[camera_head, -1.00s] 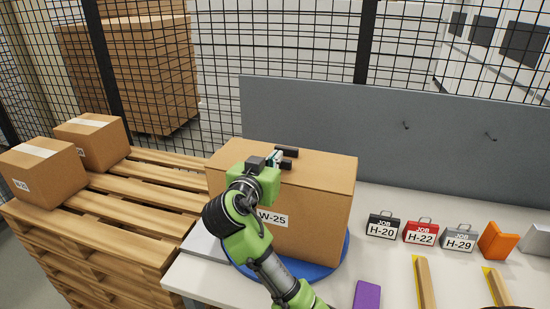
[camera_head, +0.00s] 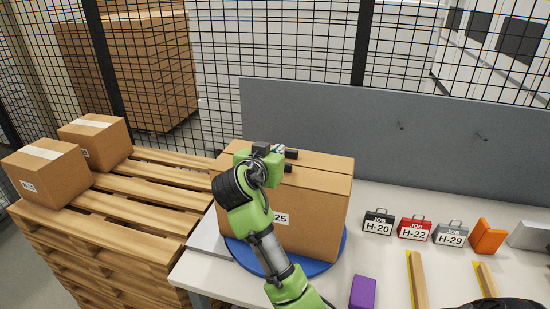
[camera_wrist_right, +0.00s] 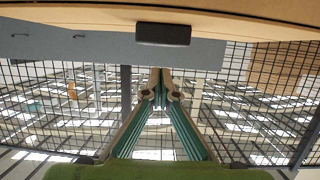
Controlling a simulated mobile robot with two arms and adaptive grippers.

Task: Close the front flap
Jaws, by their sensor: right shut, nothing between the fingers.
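The cardboard box W-25 (camera_head: 312,225) stands on a blue round turntable (camera_head: 338,252) on the white table. A line runs along its top, and the arm hides part of the top and front. I cannot tell clearly how far the front flap is folded down. My right gripper (camera_head: 281,152) is at the top of the box, toward the back. In the right wrist view its ribbed teal fingers (camera_wrist_right: 160,80) meet at the tips with nothing between them. Cardboard (camera_wrist_right: 240,14) spans the top of that view. My left gripper is not in view.
A grey panel (camera_head: 300,115) stands behind the box. Job cases (camera_head: 415,229), an orange block (camera_head: 487,236) and a purple block (camera_head: 362,292) lie to the right. Two taped boxes (camera_head: 45,172) sit on pallets (camera_head: 150,193) at left. Wire fencing (camera_head: 270,55) is behind.

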